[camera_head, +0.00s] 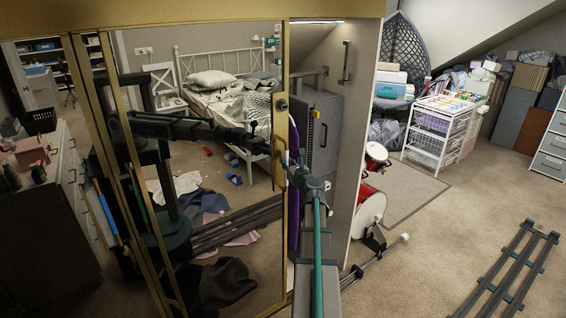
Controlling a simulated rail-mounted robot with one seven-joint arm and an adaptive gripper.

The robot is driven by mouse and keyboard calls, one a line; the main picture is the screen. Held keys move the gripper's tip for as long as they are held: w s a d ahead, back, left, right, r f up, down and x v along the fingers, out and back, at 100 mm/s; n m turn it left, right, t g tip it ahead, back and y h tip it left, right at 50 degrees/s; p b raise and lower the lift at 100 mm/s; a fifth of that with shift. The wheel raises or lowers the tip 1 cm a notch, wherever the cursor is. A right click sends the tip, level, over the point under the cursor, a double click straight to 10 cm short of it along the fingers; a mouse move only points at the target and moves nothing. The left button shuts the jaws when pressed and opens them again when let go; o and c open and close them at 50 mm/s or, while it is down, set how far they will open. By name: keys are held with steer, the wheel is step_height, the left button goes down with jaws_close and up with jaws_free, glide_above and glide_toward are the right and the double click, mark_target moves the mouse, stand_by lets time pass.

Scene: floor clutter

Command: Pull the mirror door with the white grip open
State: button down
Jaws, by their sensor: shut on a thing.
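The mirror door (240,262) stands at the left in a brass-coloured frame and reflects a bedroom and my own body. My gripper (285,158) is at the right edge of this door, at about mid height. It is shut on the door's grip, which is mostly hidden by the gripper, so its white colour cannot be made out. To the right of the door's edge a lit opening shows a dark grey cabinet (320,125) inside.
A pale side panel (366,90) with a dark handle (346,62) bounds the opening at right. A red drum (369,210) stands beside it. A white drawer cart (435,130) is farther back. A dark slatted rack (508,268) lies at right; carpet between is mostly clear.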

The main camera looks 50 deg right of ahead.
steer(key=c, duration=1.2)
jaws_free()
steer(key=v, duration=1.2)
